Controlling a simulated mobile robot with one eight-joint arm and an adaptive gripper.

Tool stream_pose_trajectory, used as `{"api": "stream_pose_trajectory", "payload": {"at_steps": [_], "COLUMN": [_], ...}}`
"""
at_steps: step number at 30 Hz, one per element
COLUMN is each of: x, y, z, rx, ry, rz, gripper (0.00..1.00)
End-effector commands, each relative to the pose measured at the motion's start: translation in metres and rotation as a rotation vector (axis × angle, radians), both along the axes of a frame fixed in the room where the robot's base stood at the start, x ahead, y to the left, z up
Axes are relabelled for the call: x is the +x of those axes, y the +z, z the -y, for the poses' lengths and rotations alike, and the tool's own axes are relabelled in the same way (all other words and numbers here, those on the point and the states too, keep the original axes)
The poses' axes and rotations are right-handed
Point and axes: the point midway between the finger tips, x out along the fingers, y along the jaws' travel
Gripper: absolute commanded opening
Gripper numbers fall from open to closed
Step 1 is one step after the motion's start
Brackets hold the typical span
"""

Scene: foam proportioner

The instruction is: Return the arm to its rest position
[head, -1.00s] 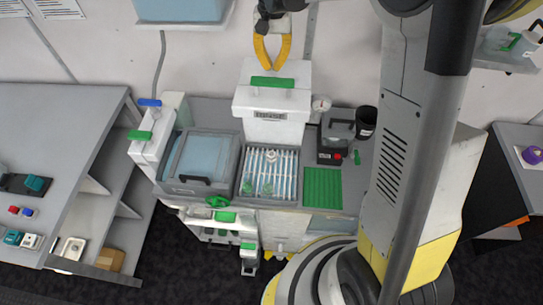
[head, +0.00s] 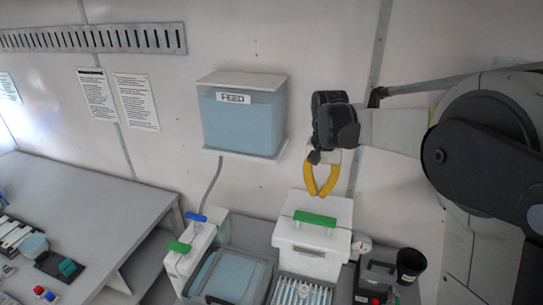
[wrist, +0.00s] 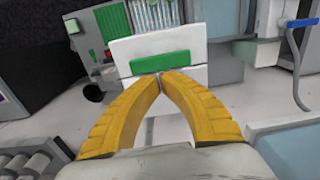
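My gripper (head: 321,193) hangs from my raised arm in the head view, its two yellow fingers pointing down. The fingertips meet and nothing shows between them. In the wrist view the fingertips (wrist: 159,77) also touch each other and hold nothing. In the head view they appear just above the green handle (head: 315,217) of a white box (head: 312,250). The wrist view shows this green handle (wrist: 160,62) beyond the fingertips. The gap between them is hard to judge.
A blue feed tank (head: 241,125) is on the wall left of my gripper. A lidded blue basin (head: 228,280), a black cup (head: 410,263) and a blue-handled valve (head: 196,217) stand below. A grey table (head: 90,205) is at left.

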Motion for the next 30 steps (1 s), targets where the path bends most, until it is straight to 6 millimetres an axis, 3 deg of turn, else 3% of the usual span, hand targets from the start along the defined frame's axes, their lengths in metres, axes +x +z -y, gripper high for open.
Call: {"api": "stream_pose_trajectory", "payload": {"at_steps": [5,14,20,24,30], "x": [-0.018,-0.096,-0.151,-0.187,-0.224], "y": [-0.018,-0.085,-0.147,-0.199,-0.266], "z": [0.0,0.0,0.0,0.0,0.0], "rx": [-0.001,-0.018,-0.043,-0.067,-0.102], "ry": [0.028,0.146,0.228,0.284,0.348], "rz": [0.044,0.233,0.364,0.455,0.56], "gripper": [0.0,0.0,0.0,0.0,0.0]}}
